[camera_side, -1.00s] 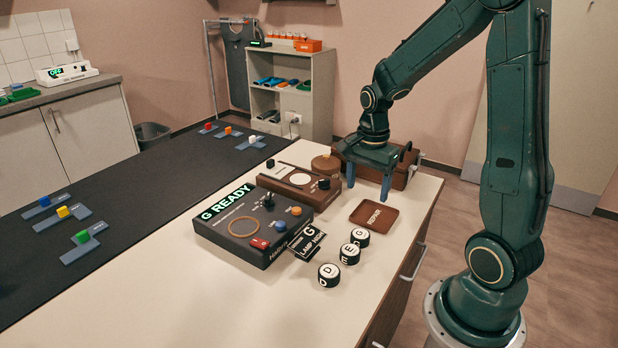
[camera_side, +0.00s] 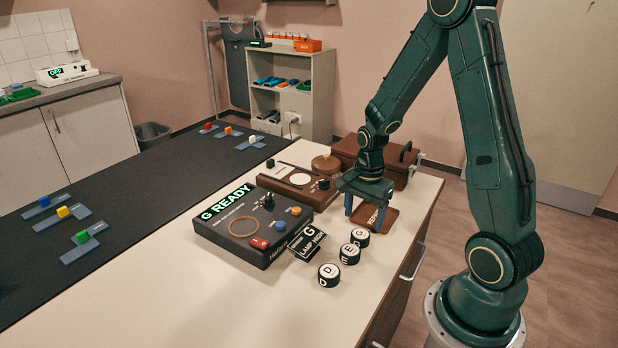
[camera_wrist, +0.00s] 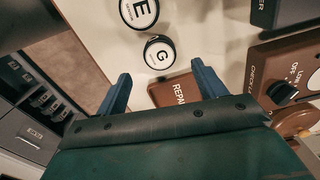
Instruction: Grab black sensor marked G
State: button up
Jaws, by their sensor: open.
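The black sensor marked G (camera_side: 360,238) is a short round puck with a white lettered top. It stands on the white table at the far end of a row with the sensors marked E (camera_side: 350,254) and D (camera_side: 328,274). In the wrist view, sensor G (camera_wrist: 160,52) is ahead of my fingers, with sensor E (camera_wrist: 139,12) beyond it. My gripper (camera_side: 366,214) is open and empty, above the brown tray and behind sensor G. Its two blue fingers also show in the wrist view (camera_wrist: 161,84), spread apart.
The brown tray (camera_side: 388,217) lies below my gripper. A black box reading "G READY" (camera_side: 240,244) and a "G LAMP HIGH" card (camera_side: 308,242) stand left of the sensors. A brown box (camera_side: 350,150) sits behind. The table's near-left part is clear.

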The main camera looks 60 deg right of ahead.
aim_at(361, 232)
jog(key=shift+f, duration=0.1)
jog(key=shift+f, duration=2.55)
jog(key=c, duration=1.1)
jog(key=shift+r, duration=0.1)
notch_tip(361, 232, up, 20)
jog(key=shift+f, duration=0.1)
